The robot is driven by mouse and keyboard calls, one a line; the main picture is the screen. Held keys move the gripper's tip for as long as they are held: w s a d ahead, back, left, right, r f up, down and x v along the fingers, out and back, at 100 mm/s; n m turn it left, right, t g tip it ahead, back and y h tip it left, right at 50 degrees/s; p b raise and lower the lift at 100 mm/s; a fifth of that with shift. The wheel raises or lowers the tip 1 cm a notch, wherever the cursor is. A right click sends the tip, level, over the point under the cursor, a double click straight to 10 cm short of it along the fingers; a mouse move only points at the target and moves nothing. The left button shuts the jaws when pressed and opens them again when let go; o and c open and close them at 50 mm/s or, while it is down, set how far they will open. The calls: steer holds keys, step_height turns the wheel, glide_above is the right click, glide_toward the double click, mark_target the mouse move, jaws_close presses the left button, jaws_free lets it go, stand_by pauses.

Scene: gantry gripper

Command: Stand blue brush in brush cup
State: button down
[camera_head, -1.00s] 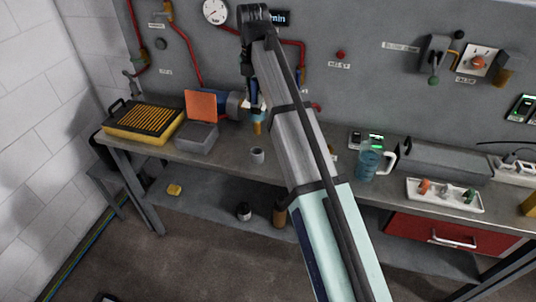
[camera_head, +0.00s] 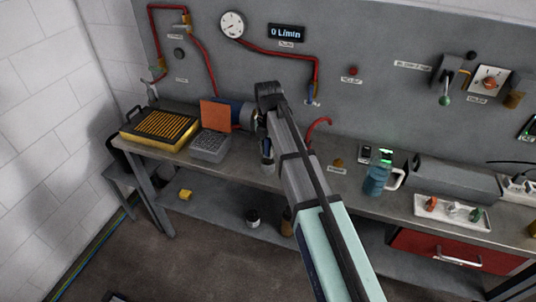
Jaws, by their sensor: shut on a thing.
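My gripper (camera_head: 267,152) is small and dark in this view, pointing down over the back middle of the bench, right of the perforated grey box. It is shut on the blue brush, but the fingers and arm make the brush hard to make out. The brush cup, a small grey cup, is not clearly visible now; its place on the bench lies at or behind my gripper. I cannot tell whether the brush is inside the cup or above it.
The perforated grey box (camera_head: 209,148) and an orange panel (camera_head: 215,115) stand left of my gripper. A blue jug (camera_head: 377,173) and a white tray (camera_head: 451,211) stand to the right. Red pipes (camera_head: 290,56) run along the wall behind.

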mark_target(268, 155)
steer(key=shift+f+p, duration=0.35)
steer(key=shift+f, duration=1.35)
steer(key=shift+f, duration=0.15)
steer(key=c, duration=1)
jaws_free()
steer(key=shift+o, duration=0.2)
step_height(268, 155, up, 12)
steer(key=b, duration=0.2)
steer(key=shift+b, duration=0.35)
